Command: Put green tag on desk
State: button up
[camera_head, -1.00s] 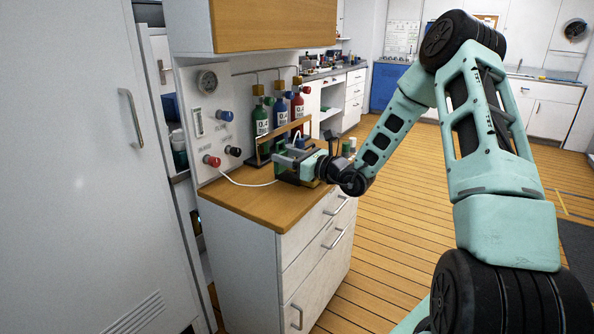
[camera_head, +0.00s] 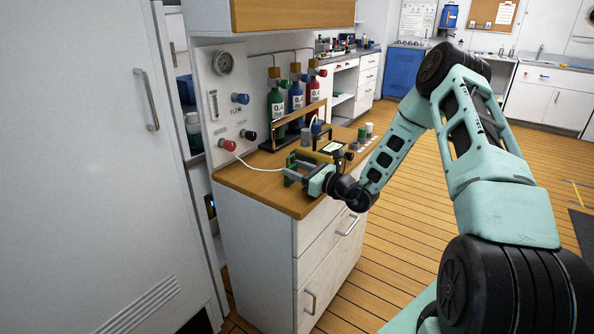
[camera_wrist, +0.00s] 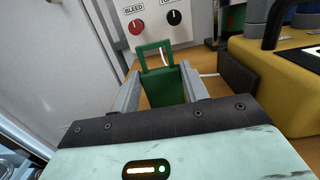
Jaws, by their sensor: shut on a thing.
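The green tag (camera_wrist: 163,86), a flat plate with an open loop at its top, sits between my two fingers in the wrist view. My gripper (camera_head: 296,174) is shut on it over the near part of the desk. The desk (camera_head: 262,186) has a wooden top above white drawers. In the head view only a bit of the tag (camera_head: 289,181) shows beside the fingers. I cannot tell whether the tag touches the desk top.
A yellow device (camera_head: 318,157) stands just behind my gripper. A rack holds green, blue and red bottles (camera_head: 276,104) at the back. A panel (camera_head: 222,112) with knobs and a gauge is at the left, with a white hose. Bare wood lies left of the gripper.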

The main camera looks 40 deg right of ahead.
jog(key=shift+f, duration=0.2)
jog(key=o, duration=1)
jog(key=shift+r, duration=0.1)
jog(key=shift+c, duration=0.2)
